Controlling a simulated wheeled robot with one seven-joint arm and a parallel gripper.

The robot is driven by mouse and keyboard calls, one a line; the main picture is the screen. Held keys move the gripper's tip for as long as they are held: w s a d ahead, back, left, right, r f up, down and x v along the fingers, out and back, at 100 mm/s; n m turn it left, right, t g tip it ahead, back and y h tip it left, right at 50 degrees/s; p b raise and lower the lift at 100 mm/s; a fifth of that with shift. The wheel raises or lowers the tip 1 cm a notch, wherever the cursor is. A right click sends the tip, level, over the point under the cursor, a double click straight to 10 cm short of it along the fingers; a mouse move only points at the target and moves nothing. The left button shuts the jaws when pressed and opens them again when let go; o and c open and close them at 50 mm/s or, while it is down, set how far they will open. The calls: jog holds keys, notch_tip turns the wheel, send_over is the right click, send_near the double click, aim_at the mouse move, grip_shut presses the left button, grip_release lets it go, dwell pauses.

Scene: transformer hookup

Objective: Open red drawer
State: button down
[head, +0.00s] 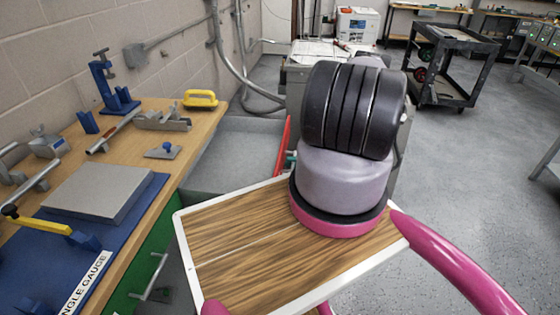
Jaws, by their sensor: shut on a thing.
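The red drawer (282,148) stands pulled out from the wooden workbench. Its red front shows nearly edge-on, as a thin upright strip. Its grey inside (228,155) is open to view between the front and the bench, and looks empty. My arm's thick grey and black links stand just right of the red front and hide its handle side. A small teal piece shows between the front and my arm; I cannot tell what it is. My gripper is hidden behind my arm.
The workbench (178,172) on the left holds blue and grey tools and a yellow-handled tool (200,98). A green drawer front (150,250) with a metal handle is below. A dark cart (450,65) stands at the back right. The grey floor on the right is clear.

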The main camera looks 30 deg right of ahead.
jog(key=shift+s+d, duration=0.3)
jog(key=shift+d, duration=0.05)
jog(key=c, duration=0.9)
grip_release()
jog(key=v, duration=1)
jog(key=shift+d+f, duration=0.2)
jog(key=shift+d, duration=0.15)
